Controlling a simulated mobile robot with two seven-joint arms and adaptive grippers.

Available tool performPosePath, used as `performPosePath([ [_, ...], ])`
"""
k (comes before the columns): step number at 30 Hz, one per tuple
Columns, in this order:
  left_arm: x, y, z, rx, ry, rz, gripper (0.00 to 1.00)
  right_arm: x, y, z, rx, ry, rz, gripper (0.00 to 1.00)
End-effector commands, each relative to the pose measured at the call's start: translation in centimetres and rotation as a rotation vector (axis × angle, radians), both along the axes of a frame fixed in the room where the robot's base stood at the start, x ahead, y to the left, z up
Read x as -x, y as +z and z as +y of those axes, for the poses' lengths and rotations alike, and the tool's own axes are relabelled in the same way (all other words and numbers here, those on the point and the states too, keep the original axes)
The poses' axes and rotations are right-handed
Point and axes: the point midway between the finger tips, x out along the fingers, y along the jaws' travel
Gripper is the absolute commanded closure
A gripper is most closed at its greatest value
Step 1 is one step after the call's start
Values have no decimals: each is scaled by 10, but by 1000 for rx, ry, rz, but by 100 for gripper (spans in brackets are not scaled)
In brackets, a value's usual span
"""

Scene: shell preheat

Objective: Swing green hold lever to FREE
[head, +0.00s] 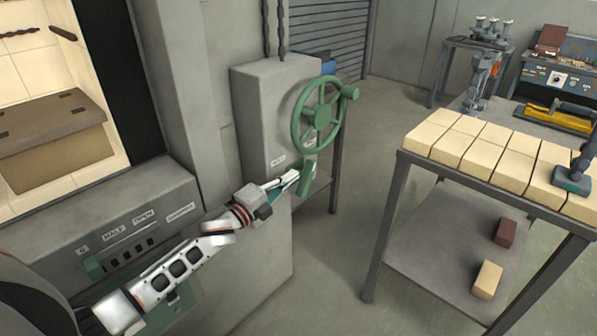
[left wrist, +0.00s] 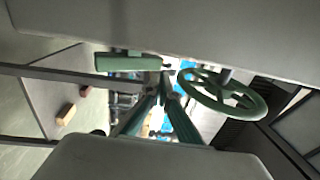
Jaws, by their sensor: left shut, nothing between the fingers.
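The green hold lever (head: 306,178) is on the grey box (head: 262,110), below the green handwheel (head: 318,114). Its handle is tilted, leaning up and to the right. My left gripper (head: 290,180) is shut and empty, with its fingertips at the left side of the lever; I cannot tell whether they touch it. In the left wrist view the green lever (left wrist: 128,61) lies across, just beyond the shut fingertips, and the handwheel (left wrist: 222,95) is to their right. Two small labels are on the box face, too small to read surely. My right gripper is not in view.
A table (head: 400,160) with pale bricks stands to the right, with two loose bricks on its lower shelf. An open furnace chamber (head: 60,100) is at the left, above a panel (head: 130,225) with a slotted lever. Open floor lies between box and table.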

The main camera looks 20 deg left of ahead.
Motion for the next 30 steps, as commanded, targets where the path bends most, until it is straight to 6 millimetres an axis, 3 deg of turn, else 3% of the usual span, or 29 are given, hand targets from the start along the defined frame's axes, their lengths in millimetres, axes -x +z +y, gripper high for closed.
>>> performPosePath([
  [6,18,-2,6,0,0,0,100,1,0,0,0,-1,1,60],
  [23,19,-3,7,1,1,1,100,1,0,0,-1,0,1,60],
  [26,23,-7,5,12,12,19,100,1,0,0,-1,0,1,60],
  [30,40,-28,-2,61,71,101,100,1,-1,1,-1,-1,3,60],
])
